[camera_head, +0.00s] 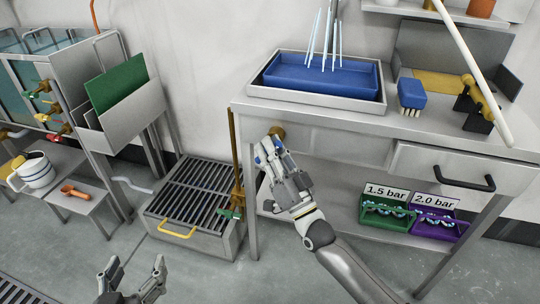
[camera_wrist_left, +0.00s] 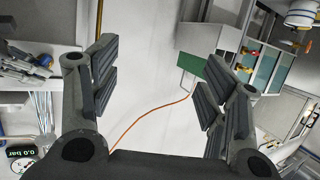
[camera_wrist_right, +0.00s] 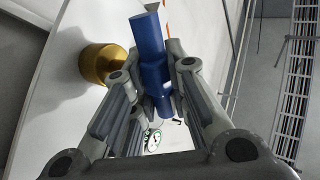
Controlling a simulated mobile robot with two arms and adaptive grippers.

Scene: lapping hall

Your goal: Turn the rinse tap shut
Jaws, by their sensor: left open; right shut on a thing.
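A brass tap with a green handle (camera_head: 232,212) sits low on an upright brass pipe (camera_head: 234,150), at the right side of a grated basin (camera_head: 195,190). More small taps (camera_head: 42,90) with coloured handles are on the tank stand at the left; no label shows which is the rinse tap. My right gripper (camera_head: 265,150) is above and right of the tap by the basin, apart from it. It is shut on a blue cylindrical thing (camera_wrist_right: 150,55). My left gripper (camera_head: 132,272) is open and empty at the bottom; its spread fingers show in the left wrist view (camera_wrist_left: 155,90).
A brass round piece (camera_wrist_right: 103,63) is close beside the right fingers. The steel bench (camera_head: 340,120) carries a blue tray (camera_head: 320,76) and a blue brush (camera_head: 411,92). Green (camera_head: 388,217) and purple (camera_head: 433,222) bins are on its lower shelf. Floor before the basin is clear.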

